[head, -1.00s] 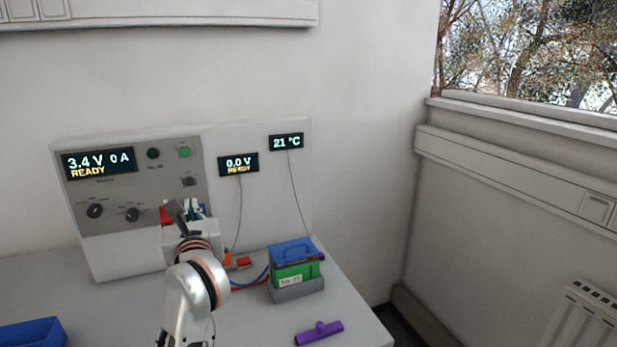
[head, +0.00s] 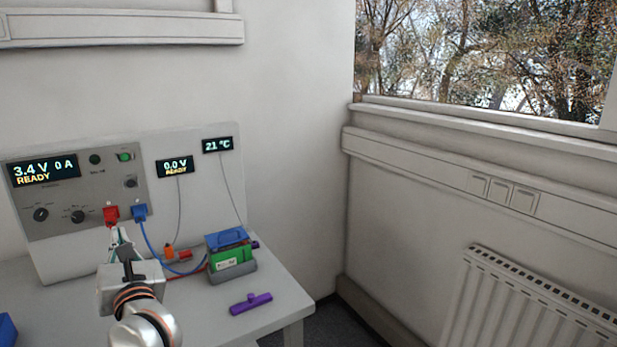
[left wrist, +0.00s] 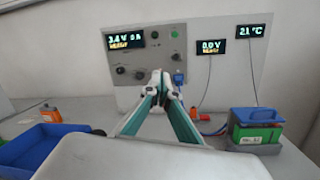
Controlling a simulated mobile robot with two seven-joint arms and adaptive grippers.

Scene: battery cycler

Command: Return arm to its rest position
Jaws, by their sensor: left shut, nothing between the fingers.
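My left gripper (head: 121,240) is in front of the battery cycler (head: 140,163), below the red plug (head: 111,215) and the blue plug (head: 140,212) on its panel. In the left wrist view my left gripper (left wrist: 163,82) has its fingertips together with nothing between them, and it covers part of the panel. My right gripper is not in view. The cycler's large display reads 3.4 V, 0 A, READY. The green battery (head: 231,262) with a blue top (head: 228,238) sits in a grey holder at the table's right.
A purple part (head: 251,303) lies near the table's front right edge. A blue tray (left wrist: 45,147) and an orange object (left wrist: 52,115) are at the left. An orange connector (head: 169,251) and cables lie beside the battery. A radiator (head: 530,300) stands at the right wall.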

